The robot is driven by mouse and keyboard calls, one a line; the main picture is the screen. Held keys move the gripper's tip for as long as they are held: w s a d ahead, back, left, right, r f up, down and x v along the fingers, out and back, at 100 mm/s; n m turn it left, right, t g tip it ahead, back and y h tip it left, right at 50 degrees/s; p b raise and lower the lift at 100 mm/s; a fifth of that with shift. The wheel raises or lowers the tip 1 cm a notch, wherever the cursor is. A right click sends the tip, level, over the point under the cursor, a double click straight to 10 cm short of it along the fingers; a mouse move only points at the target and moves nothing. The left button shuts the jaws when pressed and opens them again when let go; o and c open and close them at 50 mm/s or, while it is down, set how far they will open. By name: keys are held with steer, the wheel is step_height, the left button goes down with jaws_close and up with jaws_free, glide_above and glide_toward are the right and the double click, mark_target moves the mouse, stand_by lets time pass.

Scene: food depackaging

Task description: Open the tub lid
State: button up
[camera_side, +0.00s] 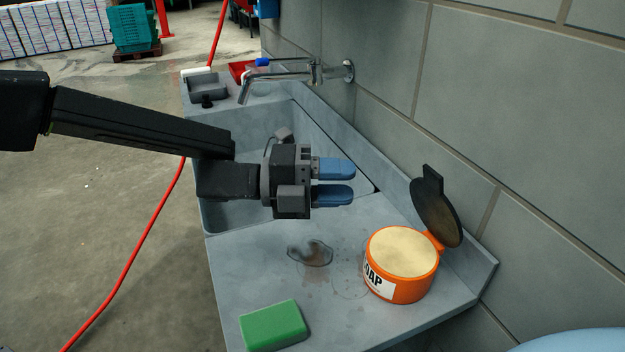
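An orange tub (405,290) with a white label stands on the right part of the grey counter. Its top shows a pale cream surface. The dark lid (437,213) stands raised at the tub's back right side, tilted up and joined near an orange hinge, with a tab at its upper end. My gripper (353,182) has two blue fingers, one above the other in the picture, with a gap between them. It is open and empty, up and to the left of the tub, touching neither tub nor lid.
A green sponge (274,325) lies at the counter's front. A dark wet patch (310,253) is left of the tub. A sink basin (225,217) lies behind and below my arm, with a metal tap (285,76) on the tiled wall (480,100). A raised edge runs along the wall.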

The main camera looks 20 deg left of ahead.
steer(key=shift+v, duration=2.05)
steer(key=shift+c, duration=0.5)
steer(key=shift+c, duration=0.7)
steer(key=shift+d, duration=0.15)
steer(key=shift+c, duration=0.8)
steer(key=shift+n+t+h, duration=0.5)
steer(key=shift+t+h, duration=0.2)
steer(key=shift+t, duration=0.2)
steer(key=d, duration=0.1)
steer(key=s+d+f, duration=0.1)
steer(key=s+d, duration=0.1)
steer(key=shift+s+d+f, duration=0.15)
steer(key=shift+d+f, duration=0.05)
steer(key=shift+f, duration=0.1)
jaws_close()
steer(key=n+t+y, duration=0.3)
steer(key=t, duration=0.3)
glide_toward(428, 174)
steer(key=x, duration=0.7)
steer(key=shift+d+r, duration=0.1)
steer(key=shift+d, duration=0.15)
